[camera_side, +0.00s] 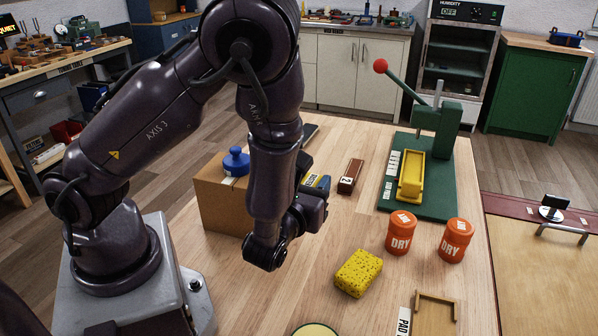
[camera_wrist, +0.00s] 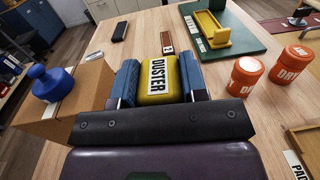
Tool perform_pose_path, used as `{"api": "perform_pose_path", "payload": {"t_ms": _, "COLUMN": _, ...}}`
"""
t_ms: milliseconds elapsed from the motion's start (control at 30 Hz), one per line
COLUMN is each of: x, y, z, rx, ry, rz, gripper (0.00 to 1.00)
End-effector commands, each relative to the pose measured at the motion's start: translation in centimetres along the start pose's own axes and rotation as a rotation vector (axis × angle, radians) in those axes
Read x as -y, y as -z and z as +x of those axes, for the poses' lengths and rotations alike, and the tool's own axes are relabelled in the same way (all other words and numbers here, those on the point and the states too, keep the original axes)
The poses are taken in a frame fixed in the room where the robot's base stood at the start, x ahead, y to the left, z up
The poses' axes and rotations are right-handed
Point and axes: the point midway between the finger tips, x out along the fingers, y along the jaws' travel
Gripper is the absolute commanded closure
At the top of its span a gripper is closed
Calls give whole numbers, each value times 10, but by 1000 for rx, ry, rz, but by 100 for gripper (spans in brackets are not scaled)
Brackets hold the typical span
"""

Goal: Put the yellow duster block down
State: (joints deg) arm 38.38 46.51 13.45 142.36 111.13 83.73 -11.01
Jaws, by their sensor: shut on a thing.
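The yellow duster block (camera_wrist: 156,78), labelled DUSTER, sits between the two blue fingers of my gripper (camera_wrist: 159,62) in the wrist view. The fingers press on its left and right sides, so my gripper is shut on it. In the side view my gripper (camera_side: 312,196) is right of a cardboard box, and only a small yellow part of the duster block (camera_side: 312,180) shows. The rest is hidden by the gripper. The block appears to be above the wooden table (camera_side: 300,300); its exact height is hard to tell.
The cardboard box (camera_side: 215,200) bears a blue knobbed pot (camera_side: 236,163). A brown block (camera_side: 350,176) lies beyond my gripper. A green press (camera_side: 440,170) with a yellow cradle (camera_side: 411,178) stands back right. Two orange DRY cans (camera_side: 401,232) and a yellow sponge (camera_side: 358,273) stand nearer.

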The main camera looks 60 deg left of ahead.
Motion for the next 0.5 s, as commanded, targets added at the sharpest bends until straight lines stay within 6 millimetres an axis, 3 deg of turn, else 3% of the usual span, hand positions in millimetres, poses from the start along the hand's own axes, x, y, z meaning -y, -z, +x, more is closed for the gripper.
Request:
{"api": "perform_pose_path", "payload": {"t_ms": 100, "x": 33, "y": -17, "z": 6, "rx": 4, "ry": 91, "rz": -9, "gripper": 85}}
{"api": "perform_pose_path", "payload": {"t_ms": 300, "x": 71, "y": -46, "z": 18, "rx": 4, "ry": 192, "rz": -7, "gripper": 85}}
{"api": "perform_pose_path", "payload": {"t_ms": 500, "x": 84, "y": -66, "z": 51, "rx": 4, "ry": 186, "rz": 1, "gripper": 85}}
